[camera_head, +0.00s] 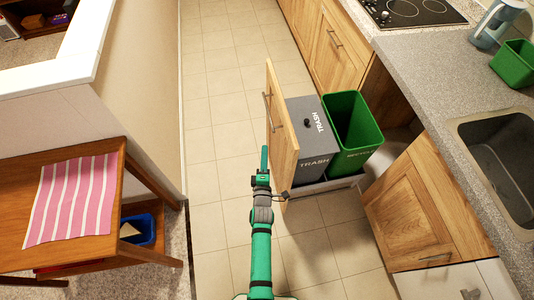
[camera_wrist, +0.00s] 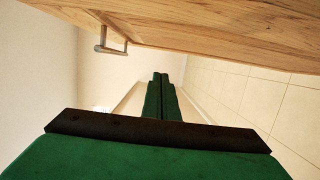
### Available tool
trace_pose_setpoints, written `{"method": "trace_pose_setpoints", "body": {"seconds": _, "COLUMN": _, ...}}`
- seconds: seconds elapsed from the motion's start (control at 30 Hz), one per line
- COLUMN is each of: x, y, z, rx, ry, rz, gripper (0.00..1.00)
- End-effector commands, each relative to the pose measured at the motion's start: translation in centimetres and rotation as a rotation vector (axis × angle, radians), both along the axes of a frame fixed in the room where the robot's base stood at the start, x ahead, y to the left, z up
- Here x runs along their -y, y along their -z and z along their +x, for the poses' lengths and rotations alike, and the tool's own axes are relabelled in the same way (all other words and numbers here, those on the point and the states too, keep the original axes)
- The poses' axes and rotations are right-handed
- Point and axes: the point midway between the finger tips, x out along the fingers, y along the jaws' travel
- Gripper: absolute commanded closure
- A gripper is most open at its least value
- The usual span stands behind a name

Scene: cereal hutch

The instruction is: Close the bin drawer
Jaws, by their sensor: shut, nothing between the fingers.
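The bin drawer (camera_head: 283,130) stands pulled out from the counter, with its wooden front facing left and a metal handle (camera_head: 269,112) on it. It holds a grey trash bin (camera_head: 310,150) and a green recycling bin (camera_head: 352,125). My gripper (camera_head: 264,158) is shut and empty, just left of the drawer front, near its lower end in the head view. In the wrist view, the shut green fingers (camera_wrist: 161,92) point along the aisle, with the drawer front (camera_wrist: 230,25) and its handle (camera_wrist: 112,42) across the top. I cannot tell if they touch it.
A counter (camera_head: 430,80) with sink (camera_head: 500,150) and stove runs along the right. A wooden table (camera_head: 100,230) with a striped cloth stands at left. The tiled aisle (camera_head: 220,90) is clear.

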Motion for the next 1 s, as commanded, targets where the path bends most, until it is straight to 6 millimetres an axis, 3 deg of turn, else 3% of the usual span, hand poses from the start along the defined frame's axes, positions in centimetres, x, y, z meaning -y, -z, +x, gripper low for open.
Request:
{"method": "trace_pose_setpoints", "body": {"seconds": 0.1, "x": 0.0, "y": -0.1, "z": 2.3, "rx": 0.002, "ry": 0.0, "rz": 0.001, "gripper": 1.0}}
{"method": "trace_pose_setpoints", "body": {"seconds": 0.47, "x": -0.1, "y": -0.1, "z": 7.5, "rx": 0.001, "ry": -0.001, "rz": 0.002, "gripper": 1.0}}
{"method": "trace_pose_setpoints", "body": {"seconds": 1.0, "x": 2.7, "y": 0.0, "z": 8.0, "rx": 0.001, "ry": -0.002, "rz": 0.0, "gripper": 1.0}}
